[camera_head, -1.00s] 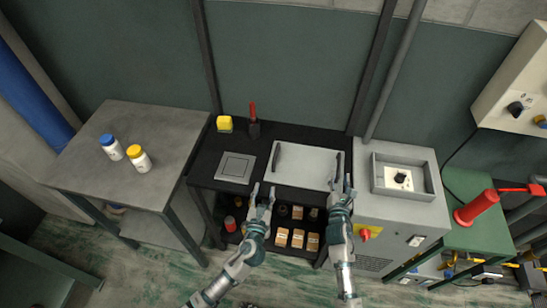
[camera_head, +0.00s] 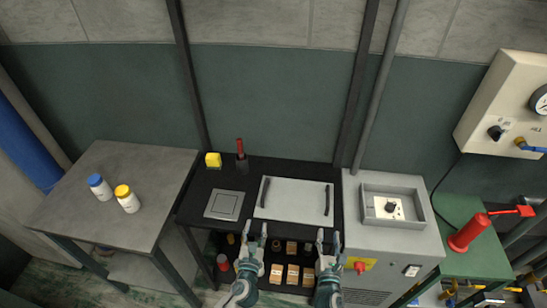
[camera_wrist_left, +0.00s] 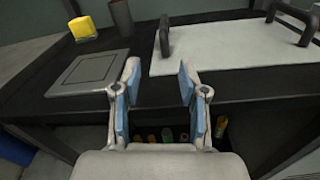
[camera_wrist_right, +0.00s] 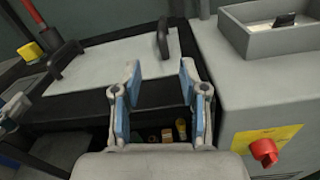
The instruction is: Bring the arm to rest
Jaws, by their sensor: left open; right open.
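My left gripper (camera_head: 254,236) is open and empty in front of the black bench's front edge. In the left wrist view its blue-padded fingers (camera_wrist_left: 160,85) stand apart with nothing between them. My right gripper (camera_head: 328,240) is open and empty, near the bench's front right corner. Its fingers (camera_wrist_right: 160,85) are also apart in the right wrist view. Both grippers are clear of the light grey panel (camera_head: 290,199) with two dark handles, which lies on the black bench (camera_head: 190,205).
A grey table (camera_head: 75,205) at left holds a blue-capped bottle (camera_head: 100,187) and a yellow-capped bottle (camera_head: 127,199). A yellow block (camera_head: 213,160) sits at the bench's back. A grey cabinet (camera_head: 420,235) with a red knob (camera_head: 360,267) stands close right of my right gripper.

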